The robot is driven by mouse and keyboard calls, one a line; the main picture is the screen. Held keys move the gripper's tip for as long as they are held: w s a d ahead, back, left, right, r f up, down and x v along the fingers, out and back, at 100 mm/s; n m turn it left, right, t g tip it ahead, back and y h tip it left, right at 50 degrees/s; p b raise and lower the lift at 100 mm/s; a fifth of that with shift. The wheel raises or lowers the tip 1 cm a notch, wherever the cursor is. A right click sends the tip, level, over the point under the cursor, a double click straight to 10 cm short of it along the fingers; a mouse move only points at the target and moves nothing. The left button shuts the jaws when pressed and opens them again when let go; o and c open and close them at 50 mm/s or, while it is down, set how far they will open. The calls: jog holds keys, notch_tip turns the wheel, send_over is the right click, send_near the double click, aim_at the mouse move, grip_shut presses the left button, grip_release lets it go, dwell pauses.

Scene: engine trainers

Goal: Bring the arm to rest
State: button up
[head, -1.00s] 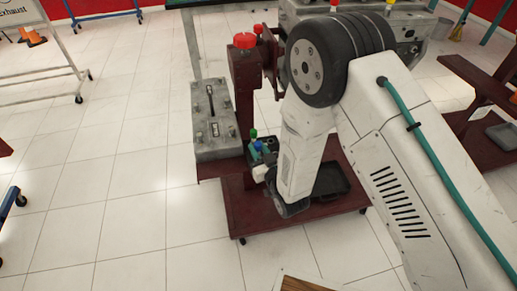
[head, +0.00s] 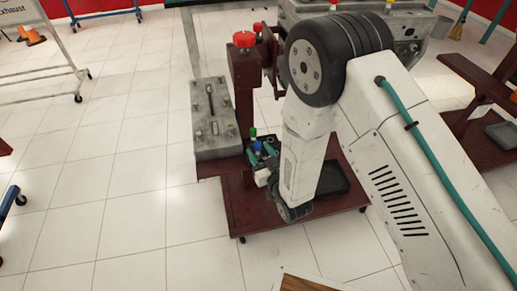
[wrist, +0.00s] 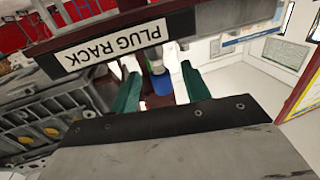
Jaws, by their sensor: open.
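My arm reaches down over a dark red wheeled stand (head: 243,212). My gripper (wrist: 160,70) shows two teal fingers, apart with no object gripped between them. In the head view the gripper (head: 264,160) is small and partly hidden by my arm. A blue-topped piece (head: 257,146) and a green-topped piece (head: 253,133) stand right by the fingers. In the wrist view a blue piece (wrist: 162,84) shows in the gap beyond the fingers; whether it touches them I cannot tell.
A plate labelled PLUG RACK (wrist: 110,45) crosses the wrist view close to the fingers. A grey panel with levers (head: 213,115) and a red post with a red knob (head: 244,40) stand beside my arm. A black tray (head: 332,179) lies right.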

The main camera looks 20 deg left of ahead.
jog(key=v, duration=0.6)
notch_tip(320, 180, down, 10)
jog(key=s+d+g+h, duration=0.2)
jog(key=d+g+h, duration=0.1)
jog(key=g+h, duration=0.2)
jog(key=d+r+g+h, duration=0.3)
jog(key=d+h, duration=0.1)
jog(key=d, duration=0.1)
jog(key=s+d+r+m+g+h, duration=0.1)
jog(key=s+d+r+m, duration=0.2)
jog(key=s+d+r, duration=0.3)
jog(key=s+d+r+m+g+h, duration=0.1)
jog(key=s+d+r+m, duration=0.2)
jog(key=d+r, duration=1.2)
jog(key=s+d+r+m+g+h, duration=0.1)
jog(key=s+d+r, duration=0.8)
jog(key=r, duration=1)
jog(key=shift+s+d+r+m+g+h, duration=0.3)
jog(key=shift+d+m, duration=0.45)
jog(key=shift+m, duration=0.15)
